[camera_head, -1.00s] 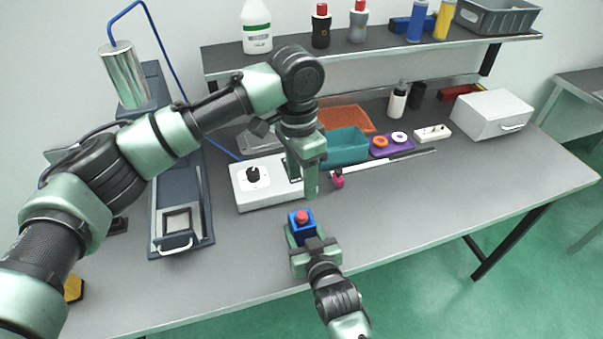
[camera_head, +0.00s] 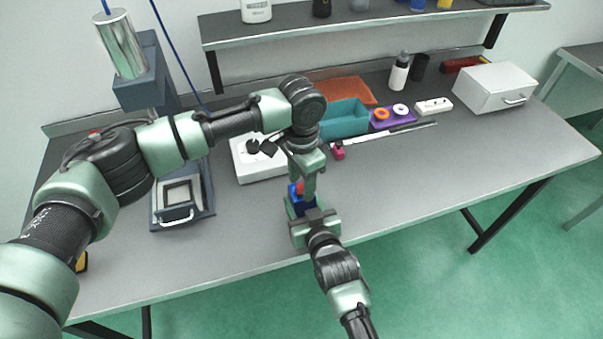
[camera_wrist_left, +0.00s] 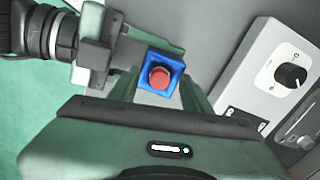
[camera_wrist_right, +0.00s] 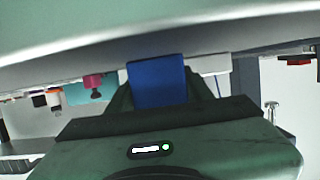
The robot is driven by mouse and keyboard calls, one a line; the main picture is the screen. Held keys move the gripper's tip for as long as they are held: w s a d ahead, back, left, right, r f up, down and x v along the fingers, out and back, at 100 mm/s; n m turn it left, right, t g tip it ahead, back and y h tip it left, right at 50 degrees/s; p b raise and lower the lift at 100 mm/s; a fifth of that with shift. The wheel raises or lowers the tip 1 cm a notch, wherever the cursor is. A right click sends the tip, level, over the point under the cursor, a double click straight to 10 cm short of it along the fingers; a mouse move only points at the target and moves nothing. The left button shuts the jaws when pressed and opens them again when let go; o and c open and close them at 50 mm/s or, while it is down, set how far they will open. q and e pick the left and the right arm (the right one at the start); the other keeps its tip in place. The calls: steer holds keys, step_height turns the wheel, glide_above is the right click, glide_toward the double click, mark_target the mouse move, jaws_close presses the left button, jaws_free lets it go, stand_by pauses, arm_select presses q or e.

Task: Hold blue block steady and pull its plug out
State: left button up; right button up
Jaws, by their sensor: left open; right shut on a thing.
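The blue block (camera_head: 293,204) sits near the front of the grey table, with a red plug (camera_head: 300,187) in its top. My right gripper (camera_head: 300,212) is shut on the block from the front; the block fills its jaws in the right wrist view (camera_wrist_right: 157,84). My left gripper (camera_head: 305,188) points down just above the block, its fingers open around the plug's place. In the left wrist view the round red plug (camera_wrist_left: 160,77) lies between the open fingers, inside the block's blue square top (camera_wrist_left: 148,85). Whether a finger touches the plug cannot be told.
A white box with a black knob (camera_wrist_left: 292,75) stands just behind the block. A teal bin (camera_head: 345,119), an orange tray (camera_head: 340,91) and a purple holder with rings (camera_head: 392,116) are further back. A pink-and-black piece (camera_head: 338,150) lies to the right. The right front table is clear.

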mark_target(302, 186)
arm_select(q)
jaws_close()
steer(key=c, duration=0.8)
jaws_free()
jaws_close()
steer(key=shift+r, duration=1.55)
steer(key=shift+r, duration=2.45)
